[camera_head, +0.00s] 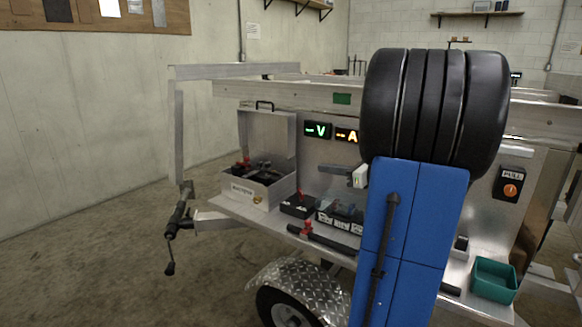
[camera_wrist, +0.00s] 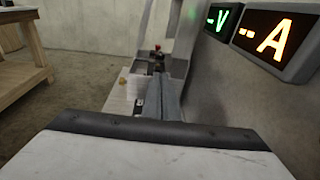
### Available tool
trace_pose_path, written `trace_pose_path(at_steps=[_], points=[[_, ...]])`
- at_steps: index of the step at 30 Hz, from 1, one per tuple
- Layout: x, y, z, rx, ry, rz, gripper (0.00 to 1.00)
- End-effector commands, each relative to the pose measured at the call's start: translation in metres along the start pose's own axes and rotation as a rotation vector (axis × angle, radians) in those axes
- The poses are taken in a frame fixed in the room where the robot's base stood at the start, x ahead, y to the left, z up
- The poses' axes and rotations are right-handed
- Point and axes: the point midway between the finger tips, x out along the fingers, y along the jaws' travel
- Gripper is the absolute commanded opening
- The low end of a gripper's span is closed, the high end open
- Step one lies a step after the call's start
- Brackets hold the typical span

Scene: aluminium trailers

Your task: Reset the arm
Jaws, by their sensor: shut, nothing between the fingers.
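My gripper (camera_head: 328,169) shows in the head view as a small grey form pointing left, in front of the trailer's upright metal panel and below the lit displays. In the wrist view the grey gripper (camera_wrist: 160,101) reaches forward from behind a pale, dark-edged surface. It is shut and holds nothing that I can see. The rest of my arm behind it is largely hidden in the head view.
An open metal toolbox (camera_head: 258,186) stands on the trailer shelf to the left. A green V display (camera_head: 318,130) and an orange A display (camera_wrist: 275,36) are close beside the gripper. Black trays (camera_head: 299,205) lie below; a green bin (camera_head: 493,280) stands right. Floor at left is clear.

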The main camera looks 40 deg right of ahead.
Motion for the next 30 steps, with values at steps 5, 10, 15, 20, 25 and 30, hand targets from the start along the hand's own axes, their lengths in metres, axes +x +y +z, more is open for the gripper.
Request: trace_pose_path(at_steps=[5, 10, 15, 20, 25, 30], points=[[-0.001, 0.0, 0.0, 0.0, 0.0, 0.001, 0.0], [0.008, 0.019, -0.001, -0.043, 0.028, 0.037, 0.0], [0.031, 0.088, -0.01, -0.214, 0.129, 0.176, 0.0], [0.042, 0.165, -0.027, -0.439, 0.234, 0.344, 0.0], [0.036, 0.236, -0.049, -0.694, 0.321, 0.522, 0.0], [0.019, 0.293, -0.071, -0.964, 0.381, 0.696, 0.0]])
